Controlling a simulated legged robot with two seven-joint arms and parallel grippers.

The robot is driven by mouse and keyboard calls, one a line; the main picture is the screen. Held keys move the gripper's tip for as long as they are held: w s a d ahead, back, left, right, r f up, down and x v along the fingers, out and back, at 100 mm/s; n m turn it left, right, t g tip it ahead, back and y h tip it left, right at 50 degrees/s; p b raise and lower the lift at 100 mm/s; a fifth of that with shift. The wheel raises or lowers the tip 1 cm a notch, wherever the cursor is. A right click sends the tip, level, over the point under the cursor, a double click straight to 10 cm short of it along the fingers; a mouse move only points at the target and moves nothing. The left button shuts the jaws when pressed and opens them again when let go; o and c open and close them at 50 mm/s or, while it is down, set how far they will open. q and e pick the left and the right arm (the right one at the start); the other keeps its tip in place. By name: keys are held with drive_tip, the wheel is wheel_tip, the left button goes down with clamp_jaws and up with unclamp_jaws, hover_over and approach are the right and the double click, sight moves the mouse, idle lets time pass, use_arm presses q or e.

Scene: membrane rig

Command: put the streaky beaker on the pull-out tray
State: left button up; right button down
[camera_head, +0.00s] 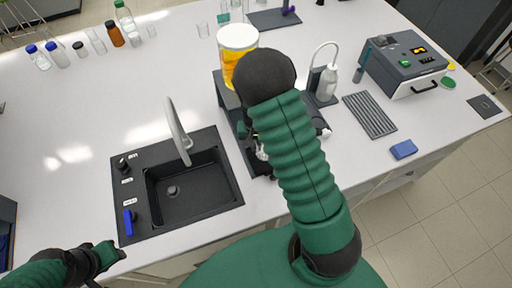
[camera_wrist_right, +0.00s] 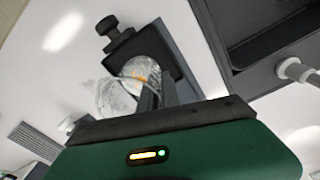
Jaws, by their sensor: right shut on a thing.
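In the wrist view, my right gripper (camera_wrist_right: 158,95) is shut on a clear glass vessel with pale streaks, seemingly the streaky beaker (camera_wrist_right: 118,98). It is tilted in this view, beside a dark block with a black knob (camera_wrist_right: 115,35). In the head view, my right arm covers most of this spot, and only bits of the right gripper (camera_head: 260,152) show at the dark rig. My left gripper (camera_head: 104,258) is low at the left, over the bench's front edge, with its jaws unclear. I cannot make out a pull-out tray for certain; the rig's lower part is hidden.
A tank of yellow liquid (camera_head: 238,46) stands on the rig. A black sink (camera_head: 190,190) with a tall tap (camera_head: 178,130) lies left of it. At right are a white wash bottle (camera_head: 327,82), a grey rack (camera_head: 370,114), a blue sponge (camera_head: 404,149) and a grey instrument (camera_head: 405,62).

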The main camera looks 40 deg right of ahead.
sight(257, 150)
wheel_tip(257, 150, down, 3)
drive_tip(key=shift+d+f+p, duration=0.15)
drive_tip(key=shift+f+p, duration=0.05)
drive_tip(key=shift+p, duration=0.3)
drive_tip(key=shift+w+f, duration=0.1)
drive_tip(key=shift+w, duration=0.05)
drive_tip(key=c, duration=1.8)
unclamp_jaws()
drive_tip(key=shift+d, duration=0.15)
drive_tip(key=shift+o, duration=1.1)
drive_tip(key=shift+s, duration=0.2)
drive_tip(key=shift+a, duration=0.2)
